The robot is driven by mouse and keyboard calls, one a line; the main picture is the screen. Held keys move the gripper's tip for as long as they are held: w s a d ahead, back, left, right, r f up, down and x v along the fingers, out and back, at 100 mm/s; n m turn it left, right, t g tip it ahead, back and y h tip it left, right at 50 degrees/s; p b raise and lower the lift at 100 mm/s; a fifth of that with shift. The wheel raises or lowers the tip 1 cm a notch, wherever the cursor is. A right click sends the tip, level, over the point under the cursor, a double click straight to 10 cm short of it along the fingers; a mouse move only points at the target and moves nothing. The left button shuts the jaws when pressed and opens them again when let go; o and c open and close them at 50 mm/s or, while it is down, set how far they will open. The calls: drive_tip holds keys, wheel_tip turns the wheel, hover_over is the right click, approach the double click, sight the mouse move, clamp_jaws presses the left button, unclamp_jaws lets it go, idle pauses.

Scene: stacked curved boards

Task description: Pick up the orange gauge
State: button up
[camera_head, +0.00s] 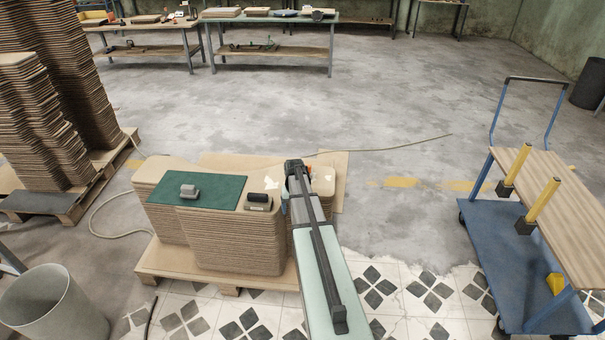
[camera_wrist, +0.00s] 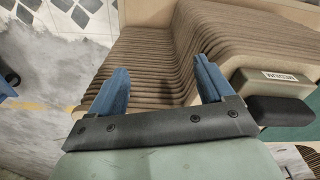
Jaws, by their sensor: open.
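A small orange spot (camera_head: 309,169), possibly the orange gauge, shows just past the far end of my arm on the stacked boards; most of it is hidden and I cannot make out its shape. No orange thing shows in the wrist view. My gripper (camera_wrist: 160,82) is open, with two blue fingers apart and nothing between them. It is over the edge of the stacked curved boards (camera_wrist: 185,45). In the head view the arm hides most of the gripper.
A block with a black part (camera_head: 258,202) lies on the boards, also right of my gripper in the wrist view (camera_wrist: 270,85). A blue cart (camera_head: 480,215) stands right, a bin (camera_head: 50,305) left.

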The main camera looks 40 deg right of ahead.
drive_tip(key=w+d+r+n, duration=0.4)
drive_tip(key=w+d+r, duration=1.1)
drive_tip(key=d, duration=0.1)
drive_tip(key=f+n, duration=0.6)
drive_tip(key=n, duration=0.1)
drive_tip(key=w+f+n, duration=0.1)
drive_tip(key=f+n, duration=0.2)
drive_tip(key=shift+d+n+g, duration=0.1)
drive_tip(key=shift+n+g, duration=0.2)
drive_tip(key=shift+n, duration=0.1)
drive_tip(key=shift+s+d+f, duration=0.1)
drive_tip(key=shift+d+f, duration=0.05)
drive_tip(key=shift+f, duration=1.15)
drive_tip(key=shift+d+f, duration=0.1)
drive_tip(key=shift+f, duration=1.15)
drive_tip(key=c, duration=1.4)
